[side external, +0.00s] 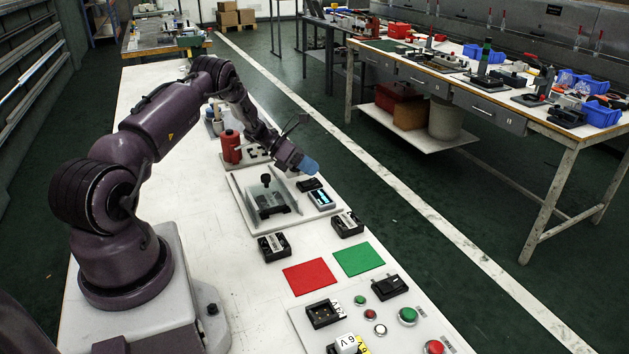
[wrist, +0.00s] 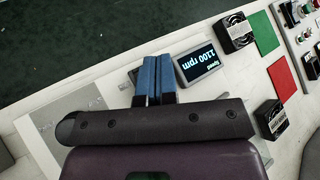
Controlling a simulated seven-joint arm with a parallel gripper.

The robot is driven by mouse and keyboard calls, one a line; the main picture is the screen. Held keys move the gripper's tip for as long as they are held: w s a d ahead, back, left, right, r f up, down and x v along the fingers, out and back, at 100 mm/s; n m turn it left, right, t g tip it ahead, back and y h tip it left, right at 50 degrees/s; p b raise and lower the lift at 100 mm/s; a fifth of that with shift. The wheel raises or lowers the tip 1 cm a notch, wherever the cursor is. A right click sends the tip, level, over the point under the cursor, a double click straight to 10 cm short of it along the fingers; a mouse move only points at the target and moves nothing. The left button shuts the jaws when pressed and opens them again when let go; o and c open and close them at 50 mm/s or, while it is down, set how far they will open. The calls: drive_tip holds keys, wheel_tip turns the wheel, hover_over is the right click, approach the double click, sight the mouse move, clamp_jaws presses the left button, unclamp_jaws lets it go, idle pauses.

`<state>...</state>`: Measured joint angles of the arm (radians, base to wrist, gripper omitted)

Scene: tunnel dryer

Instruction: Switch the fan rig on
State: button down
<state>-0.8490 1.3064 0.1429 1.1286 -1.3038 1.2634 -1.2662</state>
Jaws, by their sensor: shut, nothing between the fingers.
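The fan rig stands on a pale base plate (side external: 239,184), with a clear-sided housing and a black knob (side external: 266,179). Its lit display (side external: 321,198) is at the plate's right side; in the wrist view the display (wrist: 199,62) reads "Speed 1100 rpm", upside down. A small black box (side external: 309,184) sits just behind the display; I cannot make out a switch lever on it. My gripper (side external: 312,170) has blue fingertips, shut and empty, above the black box. In the wrist view my gripper (wrist: 157,58) is beside the display and hides part of what lies below.
Two black fan units (side external: 274,246) (side external: 346,223) lie in front of the rig. Beyond them are a red mat (side external: 310,276), a green mat (side external: 358,259) and a button panel (side external: 398,300). A red bottle (side external: 231,147) stands behind the rig.

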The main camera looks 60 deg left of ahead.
sight(305, 183)
drive_tip(key=shift+f, duration=0.1)
drive_tip(key=shift+w+f, duration=0.15)
drive_tip(key=shift+f, duration=0.15)
drive_tip(key=shift+w+f, duration=0.1)
drive_tip(key=shift+f, duration=0.25)
idle(0.7)
drive_tip(key=shift+r, duration=0.1)
drive_tip(key=shift+s+r, duration=0.2)
drive_tip(key=shift+r, duration=0.5)
drive_tip(key=shift+s+r, duration=0.25)
drive_tip(key=shift+r, duration=0.55)
drive_tip(key=shift+s+r, duration=0.3)
drive_tip(key=shift+r, duration=0.45)
drive_tip(key=shift+s+r, duration=0.25)
drive_tip(key=shift+r, duration=0.55)
